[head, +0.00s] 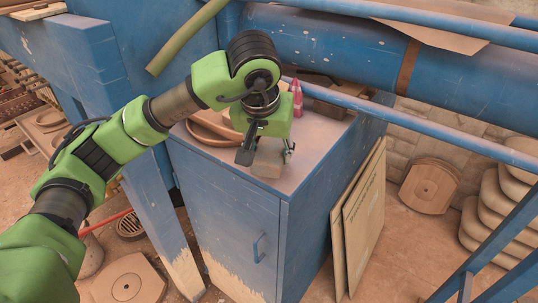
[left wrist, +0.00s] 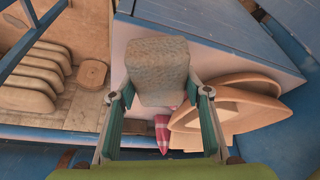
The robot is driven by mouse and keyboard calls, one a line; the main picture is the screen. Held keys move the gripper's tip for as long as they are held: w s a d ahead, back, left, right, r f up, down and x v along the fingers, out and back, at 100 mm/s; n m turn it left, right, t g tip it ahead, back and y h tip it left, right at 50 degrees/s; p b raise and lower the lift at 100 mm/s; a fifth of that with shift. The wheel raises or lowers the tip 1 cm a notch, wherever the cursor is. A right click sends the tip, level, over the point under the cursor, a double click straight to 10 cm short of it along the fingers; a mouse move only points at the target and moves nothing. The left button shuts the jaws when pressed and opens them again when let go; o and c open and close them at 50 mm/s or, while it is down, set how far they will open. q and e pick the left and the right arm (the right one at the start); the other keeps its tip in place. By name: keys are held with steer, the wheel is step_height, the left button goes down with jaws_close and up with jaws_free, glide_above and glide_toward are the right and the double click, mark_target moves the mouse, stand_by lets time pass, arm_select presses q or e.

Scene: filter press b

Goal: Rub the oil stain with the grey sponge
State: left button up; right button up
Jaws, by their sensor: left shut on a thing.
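The grey sponge (head: 268,161) is a rough block between the fingers of my left gripper (head: 266,151), near the front of the blue cabinet's top. In the left wrist view the sponge (left wrist: 157,66) sits between the fingertips of my left gripper (left wrist: 161,95), which is shut on it. I cannot tell whether the sponge touches the cabinet top (head: 305,163). I cannot make out the oil stain in either view; the sponge, gripper or arm may hide it. My right gripper is not in view.
Tan dished plates (head: 207,128) lie on the cabinet top left of the gripper, and a red bottle (head: 297,94) stands behind it. A blue rail (head: 400,116) crosses above the cabinet's right side. Flat panels (head: 358,225) lean on the cabinet. The top's front right is clear.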

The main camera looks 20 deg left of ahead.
arm_select(q)
steer(key=shift+r, duration=0.65)
steer(key=shift+p+v, duration=0.7)
steer(key=shift+v, duration=0.5)
steer(key=shift+w+a+r, duration=0.15)
steer(key=shift+w+r, duration=0.1)
steer(key=shift+w, duration=0.1)
